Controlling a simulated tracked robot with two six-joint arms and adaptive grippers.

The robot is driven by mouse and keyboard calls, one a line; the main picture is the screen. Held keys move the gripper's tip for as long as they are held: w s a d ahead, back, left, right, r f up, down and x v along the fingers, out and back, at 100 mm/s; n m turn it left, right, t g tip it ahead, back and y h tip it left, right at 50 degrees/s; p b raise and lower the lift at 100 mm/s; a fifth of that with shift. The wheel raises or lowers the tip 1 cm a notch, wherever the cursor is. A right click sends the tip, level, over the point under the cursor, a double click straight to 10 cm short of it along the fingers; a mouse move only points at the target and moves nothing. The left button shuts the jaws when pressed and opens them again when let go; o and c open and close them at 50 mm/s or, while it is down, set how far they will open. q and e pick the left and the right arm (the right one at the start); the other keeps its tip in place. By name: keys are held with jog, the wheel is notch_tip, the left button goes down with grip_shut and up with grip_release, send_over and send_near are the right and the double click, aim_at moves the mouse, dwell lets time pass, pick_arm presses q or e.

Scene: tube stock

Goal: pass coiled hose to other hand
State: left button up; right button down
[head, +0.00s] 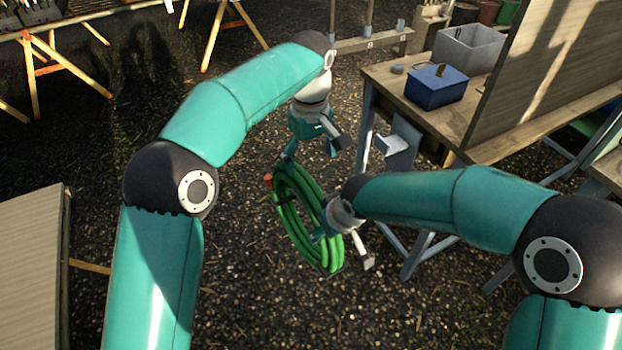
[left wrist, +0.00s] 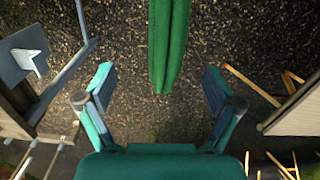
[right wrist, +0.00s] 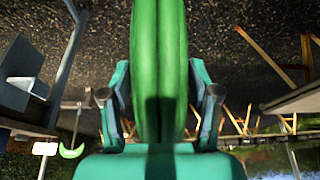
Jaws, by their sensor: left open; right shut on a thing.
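The coiled green hose (head: 291,222) hangs in the air between my two arms, above the gravel in the head view. My right gripper (right wrist: 158,100) is shut on the hose (right wrist: 160,60), with a finger on each side of the coil; in the head view the right wrist covers part of the coil. My left gripper (left wrist: 160,85) is open. In the left wrist view the edge of the hose (left wrist: 168,45) shows between and beyond its fingers. In the head view the left gripper (head: 312,148) is just above the top of the coil; whether they touch is unclear.
A workbench (head: 440,122) at the right carries a blue box (head: 437,88) and a grey bin (head: 468,48). A wooden panel (head: 545,70) stands along it. A wooden tabletop (head: 30,270) is at the lower left. Trestle legs stand at the back left. Gravel between is clear.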

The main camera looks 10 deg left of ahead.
aim_at(310, 177)
pick_arm(q)
notch_tip(310, 177, down, 8)
pick_arm(e)
jog(key=shift+w+r, duration=0.1)
dwell(0.4)
pick_arm(q)
jog(key=shift+d, duration=0.1)
grip_shut()
pick_arm(e)
jog(key=shift+a, duration=0.2)
jog(key=shift+c, duration=0.9)
grip_release()
jog(key=shift+d, duration=0.1)
pick_arm(q)
jog(key=shift+r, duration=0.1)
pick_arm(e)
jog(key=shift+r, duration=0.1)
